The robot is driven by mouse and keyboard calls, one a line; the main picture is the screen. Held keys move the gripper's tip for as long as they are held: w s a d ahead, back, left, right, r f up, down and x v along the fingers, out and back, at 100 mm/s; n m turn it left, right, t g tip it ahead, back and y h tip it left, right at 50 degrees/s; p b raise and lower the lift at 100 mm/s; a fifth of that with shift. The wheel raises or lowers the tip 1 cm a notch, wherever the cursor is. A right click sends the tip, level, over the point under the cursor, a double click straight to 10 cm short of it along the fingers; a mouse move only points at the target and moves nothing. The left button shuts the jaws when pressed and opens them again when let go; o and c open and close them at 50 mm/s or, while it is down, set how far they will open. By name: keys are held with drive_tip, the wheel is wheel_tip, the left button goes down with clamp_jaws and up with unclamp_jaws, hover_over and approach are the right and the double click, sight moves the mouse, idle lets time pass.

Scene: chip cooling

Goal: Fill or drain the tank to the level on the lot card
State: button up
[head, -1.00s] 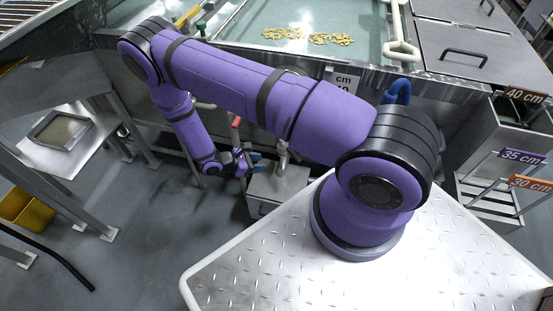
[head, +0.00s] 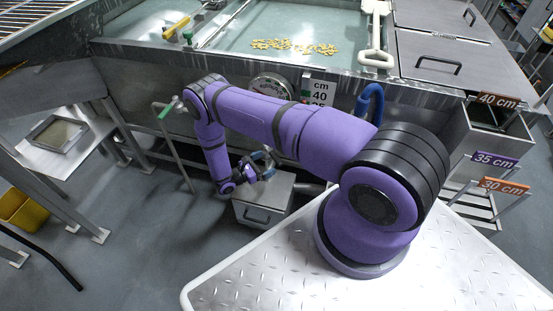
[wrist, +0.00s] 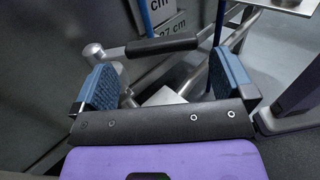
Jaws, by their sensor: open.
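The tank (head: 225,66) is a steel vat of pale green liquid with yellow chips (head: 293,46) floating in it. A white scale plate reading cm and 40 (head: 319,92) is on its front. My gripper (head: 262,163) is low before the tank front, above a steel box. In the wrist view my gripper (wrist: 165,82) is open, its blue pads wide apart. A lever with a black grip (wrist: 162,46) lies across just beyond the pads; I cannot tell whether they touch it. Nothing is held. The liquid level is not readable.
Orange and purple tags read 40 cm (head: 499,100), 35 cm (head: 495,160) and 30 cm (head: 505,187) at right. A round dial (head: 272,87) and a blue hose (head: 370,102) are on the tank front. A green-handled pipe (head: 168,110) stands at left.

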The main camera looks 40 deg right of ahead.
sight(273, 158)
drive_tip(key=shift+s+d, duration=0.2)
drive_tip(key=shift+d, duration=2.5)
drive_tip(key=c, duration=1)
drive_tip(key=shift+a+m+g, duration=0.25)
drive_tip(key=shift+m+g, duration=0.1)
drive_tip(key=shift+g, duration=0.3)
drive_tip(key=shift+a+m+g, duration=0.25)
drive_tip(key=shift+m+g, duration=0.1)
drive_tip(key=shift+g, duration=0.3)
drive_tip(key=shift+w, duration=0.1)
drive_tip(key=o, duration=1)
drive_tip(key=v, duration=1)
drive_tip(key=shift+a+r, duration=0.15)
drive_tip(key=shift+a, duration=0.25)
